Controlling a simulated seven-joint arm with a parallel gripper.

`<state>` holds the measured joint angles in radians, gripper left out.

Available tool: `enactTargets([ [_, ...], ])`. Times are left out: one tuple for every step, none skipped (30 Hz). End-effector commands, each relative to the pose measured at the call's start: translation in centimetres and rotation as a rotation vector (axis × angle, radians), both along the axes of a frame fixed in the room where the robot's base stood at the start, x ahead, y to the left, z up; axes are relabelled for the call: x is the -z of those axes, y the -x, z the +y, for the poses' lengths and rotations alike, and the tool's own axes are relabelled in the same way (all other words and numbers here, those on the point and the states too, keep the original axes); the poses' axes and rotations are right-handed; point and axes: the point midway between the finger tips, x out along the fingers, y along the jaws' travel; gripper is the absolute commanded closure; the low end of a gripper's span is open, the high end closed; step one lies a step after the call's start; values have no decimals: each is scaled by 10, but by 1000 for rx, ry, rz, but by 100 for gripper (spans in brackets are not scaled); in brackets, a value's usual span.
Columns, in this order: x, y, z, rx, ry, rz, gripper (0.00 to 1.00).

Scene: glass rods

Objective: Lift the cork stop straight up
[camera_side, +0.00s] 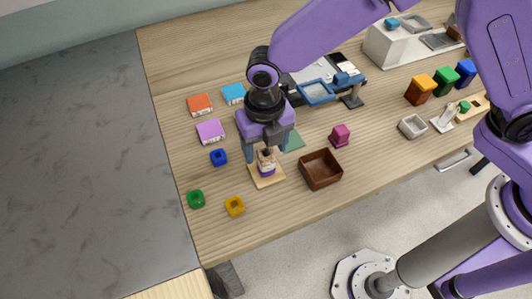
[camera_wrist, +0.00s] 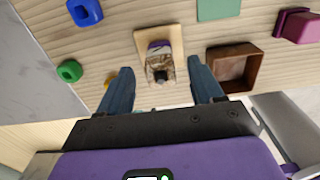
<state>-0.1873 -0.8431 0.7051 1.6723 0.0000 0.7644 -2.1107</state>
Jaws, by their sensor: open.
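A small upright stack (camera_side: 266,168) with tan, white and purple parts stands on a light wooden base (camera_side: 272,181). The stack also shows in the wrist view (camera_wrist: 160,66), on the base (camera_wrist: 143,42), with a dark tip towards me. The cork stop seems to be the tan part near its top, but it is too small to make out surely. My gripper (camera_side: 266,151) is above the base, fingers pointing down on either side of the stack's top. In the wrist view my gripper (camera_wrist: 160,76) is open, with gaps between both blue fingers and the stack.
A brown open box (camera_side: 320,170) stands close right of the base, with a magenta block (camera_side: 339,136) behind it. A green pad (camera_side: 294,141) lies behind.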

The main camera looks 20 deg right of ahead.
Motion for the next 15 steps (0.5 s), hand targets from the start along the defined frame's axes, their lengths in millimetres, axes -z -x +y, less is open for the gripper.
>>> enactTargets([
  [4,0,-1,0,2,1,34],
  [6,0,0,0,1,0,34],
  [7,0,0,0,0,0,34],
  [7,0,0,0,0,0,34],
  [8,0,0,0,0,0,34],
  [7,0,0,0,-1,0,34],
  [7,0,0,0,-1,0,34],
  [7,0,0,0,-1,0,34],
  [7,0,0,0,0,0,34],
  [7,0,0,0,0,0,37],
  [7,0,0,0,0,0,47],
  [7,0,0,0,0,0,60],
  [7,0,0,0,0,0,70],
  [7,0,0,0,0,0,80],
  [7,0,0,0,0,0,93],
])
